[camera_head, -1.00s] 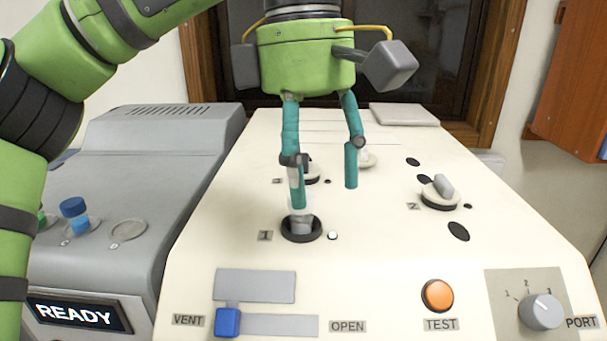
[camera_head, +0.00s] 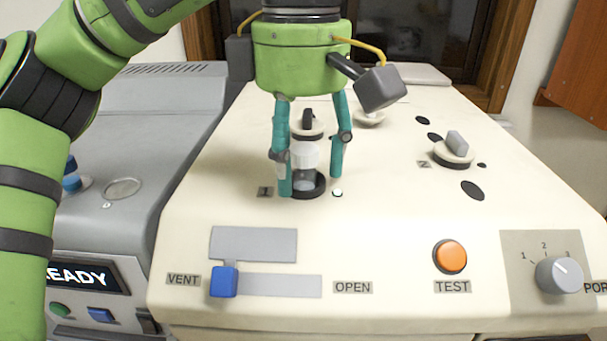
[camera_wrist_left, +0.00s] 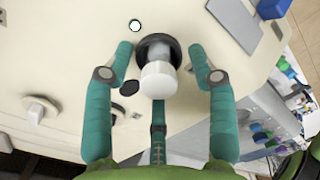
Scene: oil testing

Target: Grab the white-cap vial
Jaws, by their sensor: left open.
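The white-cap vial (camera_head: 304,160) stands upright in the black ring of port 1 on the cream machine. In the left wrist view its round white cap (camera_wrist_left: 159,80) faces the camera, with the clear body and black ring (camera_wrist_left: 158,46) behind it. My left gripper (camera_head: 311,185) points down with its teal fingers on either side of the vial. It also shows in the left wrist view (camera_wrist_left: 160,50), open, with gaps between both fingers and the vial. My right gripper is not in view.
A lidded port 2 (camera_head: 454,152) is to the right. The orange TEST button (camera_head: 450,256), blue VENT slider (camera_head: 224,281) and port dial (camera_head: 559,274) sit at the front. A blue-capped vial (camera_head: 71,176) stands on the grey machine (camera_head: 140,150) at left.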

